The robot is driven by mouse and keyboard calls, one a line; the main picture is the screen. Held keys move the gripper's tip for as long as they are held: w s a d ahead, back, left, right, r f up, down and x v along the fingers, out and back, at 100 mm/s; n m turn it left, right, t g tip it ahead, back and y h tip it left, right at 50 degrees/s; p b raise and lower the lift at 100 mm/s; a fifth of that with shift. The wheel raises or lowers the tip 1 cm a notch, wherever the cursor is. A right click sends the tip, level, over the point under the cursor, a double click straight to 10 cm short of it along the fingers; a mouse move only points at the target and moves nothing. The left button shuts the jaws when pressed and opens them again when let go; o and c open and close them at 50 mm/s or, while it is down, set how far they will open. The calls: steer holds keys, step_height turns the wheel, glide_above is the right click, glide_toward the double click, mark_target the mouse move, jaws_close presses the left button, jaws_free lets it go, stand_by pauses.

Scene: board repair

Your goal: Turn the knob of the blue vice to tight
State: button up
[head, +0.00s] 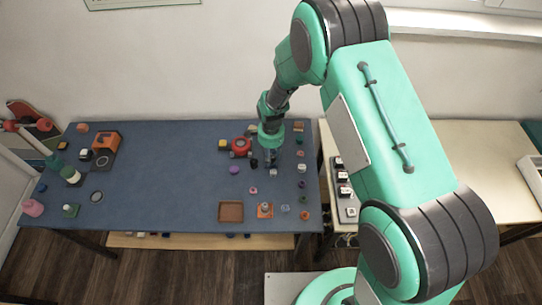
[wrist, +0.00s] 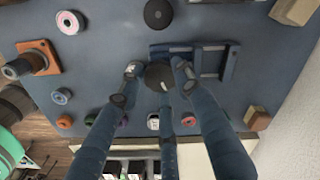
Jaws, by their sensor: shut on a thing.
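The blue vice (wrist: 228,62) lies on the blue table top in the wrist view, with its bars running left to right. Its dark round knob (wrist: 159,77) is at the left end, between the fingers of my gripper (wrist: 157,72). The fingers are shut on the knob from its sides, and a third finger comes up from below. In the head view my gripper (head: 270,164) points down at the right part of the table, and the vice is mostly hidden there. The knob's turn angle cannot be read.
On the blue table (head: 165,185), a red round thing (head: 240,145) stands left of my gripper. A brown tray (head: 230,211) and an orange block (head: 265,211) lie near the front edge. A dark disc (wrist: 158,14) and a pink ring (wrist: 70,22) are near the vice. The table's middle is mostly clear.

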steer(key=shift+m, duration=1.3)
steer(key=o, duration=1.2)
steer(key=shift+r, duration=0.1)
step_height(320, 180, up, 12)
steer(key=shift+f, duration=0.1)
